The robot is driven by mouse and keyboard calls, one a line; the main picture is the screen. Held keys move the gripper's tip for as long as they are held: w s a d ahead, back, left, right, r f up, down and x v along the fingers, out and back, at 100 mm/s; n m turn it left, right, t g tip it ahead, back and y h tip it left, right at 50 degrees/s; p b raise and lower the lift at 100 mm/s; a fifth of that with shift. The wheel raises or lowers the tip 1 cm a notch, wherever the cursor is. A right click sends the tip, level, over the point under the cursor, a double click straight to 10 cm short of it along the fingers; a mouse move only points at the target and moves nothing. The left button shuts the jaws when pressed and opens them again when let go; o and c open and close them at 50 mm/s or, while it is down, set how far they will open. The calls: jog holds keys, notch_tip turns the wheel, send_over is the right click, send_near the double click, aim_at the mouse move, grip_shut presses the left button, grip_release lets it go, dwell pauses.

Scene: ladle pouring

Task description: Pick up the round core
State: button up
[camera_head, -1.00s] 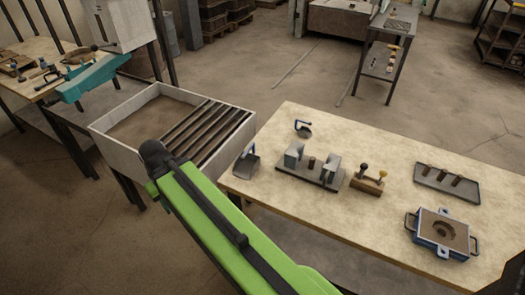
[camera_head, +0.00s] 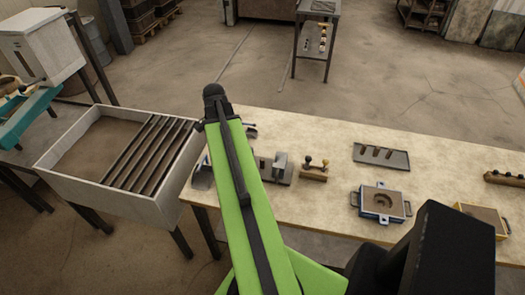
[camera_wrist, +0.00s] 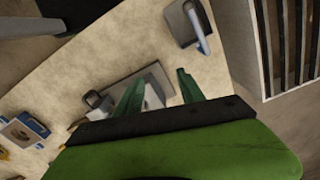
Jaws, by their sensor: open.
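Three small brown cores (camera_head: 377,153) stand on a dark grey tray (camera_head: 402,162) on the table in the head view. I cannot tell from their size which one is round. A grey fixture with upright blocks (camera_head: 280,163) stands left of the tray, partly hidden by my green arm.
A blue-framed mould (camera_head: 381,203) and a wooden block with knobs (camera_head: 314,172) are on the table (camera_head: 445,165). A metal scoop (camera_wrist: 187,22) lies near the table edge. A sand bin with slats (camera_head: 75,150) stands at left.

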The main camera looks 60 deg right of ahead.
aim_at(262, 159)
jog(key=s+d+r+m+p, duration=0.35)
jog(key=s+d+m, duration=0.25)
jog(key=s+d, duration=0.5)
notch_tip(262, 159, down, 12)
jog(key=b, duration=1.3)
jog(key=shift+w+a+b, duration=0.1)
jog(key=shift+b, duration=0.25)
jog(key=shift+r, duration=0.1)
notch_tip(262, 159, down, 5)
jog(key=b, duration=0.5)
jog(key=shift+a+f, duration=0.15)
jog(key=shift+f, duration=0.05)
jog(key=shift+r, duration=0.2)
jog(key=c, duration=0.9)
